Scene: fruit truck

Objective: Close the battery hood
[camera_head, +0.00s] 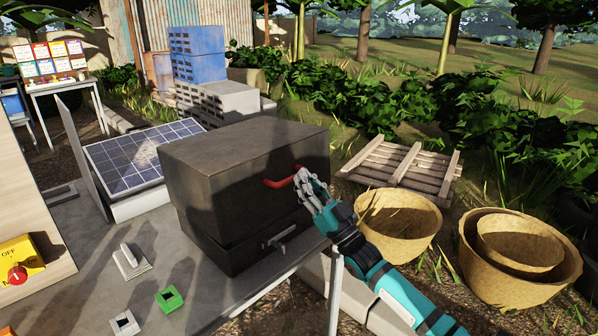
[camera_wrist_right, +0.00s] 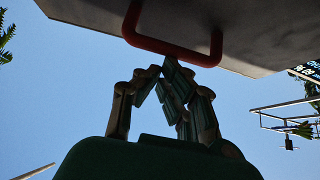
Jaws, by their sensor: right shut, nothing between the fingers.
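The battery box stands on the grey table, with a dark hood (camera_head: 235,165) over a dark lower body (camera_head: 238,248). The hood sits low over the body and looks down or nearly so; I cannot tell whether it is fully seated. A red handle (camera_head: 285,180) is on the hood's right face. My right gripper (camera_head: 306,186) is at the handle's right end, its fingers shut and empty. In the right wrist view the red handle (camera_wrist_right: 170,46) is just above my fingertips (camera_wrist_right: 170,68), and I cannot tell whether they touch. My left gripper is not in view.
A metal latch (camera_head: 283,236) sticks out from the lower body. A solar panel (camera_head: 140,155) stands left of the box. Baskets (camera_head: 398,220) and a wooden pallet (camera_head: 400,168) lie to the right.

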